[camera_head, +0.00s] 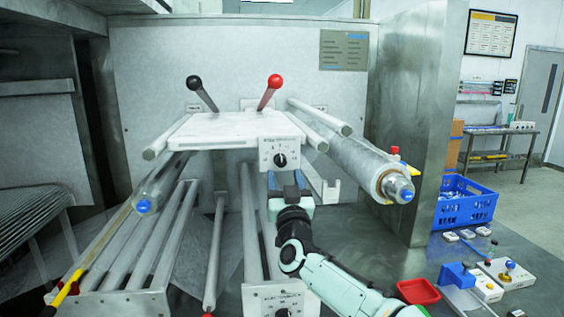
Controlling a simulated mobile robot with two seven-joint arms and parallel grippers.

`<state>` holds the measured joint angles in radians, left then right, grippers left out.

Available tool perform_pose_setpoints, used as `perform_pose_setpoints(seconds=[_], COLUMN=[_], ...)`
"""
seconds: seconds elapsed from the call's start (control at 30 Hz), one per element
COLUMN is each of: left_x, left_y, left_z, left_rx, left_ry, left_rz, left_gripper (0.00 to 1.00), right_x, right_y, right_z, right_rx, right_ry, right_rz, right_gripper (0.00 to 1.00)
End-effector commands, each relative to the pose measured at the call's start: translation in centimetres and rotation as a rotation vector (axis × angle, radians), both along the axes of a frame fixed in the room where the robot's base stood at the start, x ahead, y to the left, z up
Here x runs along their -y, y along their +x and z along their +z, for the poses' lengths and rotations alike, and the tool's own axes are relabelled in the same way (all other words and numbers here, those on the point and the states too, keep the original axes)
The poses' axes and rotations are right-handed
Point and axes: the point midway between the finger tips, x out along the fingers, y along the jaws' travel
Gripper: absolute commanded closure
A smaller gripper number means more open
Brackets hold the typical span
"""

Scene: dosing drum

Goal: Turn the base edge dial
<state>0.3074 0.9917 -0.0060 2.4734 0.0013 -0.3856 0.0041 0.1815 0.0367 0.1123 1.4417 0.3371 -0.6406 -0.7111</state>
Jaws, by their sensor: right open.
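A white panel (268,147) with small print hangs at the front edge of the white plate, and a black dial (280,160) sits on its face. A second white panel (262,299) with a dial (283,312) shows at the bottom edge, partly cut off. The print on both is too small to read surely, so I cannot tell which is the base edge dial. My right gripper (286,179) is open and empty, its fingers pointing up just below the upper dial. Whether it touches the panel is unclear. My left gripper is out of view.
Black-knobbed (194,82) and red-knobbed (275,80) levers stand behind the white plate (225,127). A film-wrapped roller (350,158) lies to the right. A blue crate (466,203), a red tray (418,291) and small devices lie at the right. Metal rods fill the lower left.

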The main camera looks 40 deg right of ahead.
Motion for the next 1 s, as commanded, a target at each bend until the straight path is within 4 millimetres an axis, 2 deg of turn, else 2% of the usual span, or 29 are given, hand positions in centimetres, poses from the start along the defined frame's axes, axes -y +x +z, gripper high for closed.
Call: perform_pose_setpoints(seconds=[0.03,0.23,0.63,0.67,0.8,0.83,1.0], left_x=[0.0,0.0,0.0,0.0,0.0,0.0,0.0], left_y=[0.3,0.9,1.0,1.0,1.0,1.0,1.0], left_z=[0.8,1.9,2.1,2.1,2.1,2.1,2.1], left_rx=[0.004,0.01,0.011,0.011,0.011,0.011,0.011], left_ry=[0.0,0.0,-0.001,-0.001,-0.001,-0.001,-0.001], left_rz=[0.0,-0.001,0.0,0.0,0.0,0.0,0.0], left_gripper=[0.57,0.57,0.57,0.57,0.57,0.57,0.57], right_x=[0.5,1.6,2.0,1.9,1.9,1.9,2.0], right_y=[0.8,2.9,3.4,3.4,3.4,3.4,3.4], right_z=[0.7,1.5,1.6,1.6,1.6,1.6,1.6], right_rx=[0.001,0.001,-0.001,-0.001,0.0,0.0,-0.003], right_ry=[0.0,0.0,0.0,0.0,0.0,0.0,-0.005], right_rz=[-0.002,-0.001,0.0,0.0,0.0,0.0,0.0], right_gripper=[0.43,0.43,0.43,0.49,0.95,0.98,0.98])
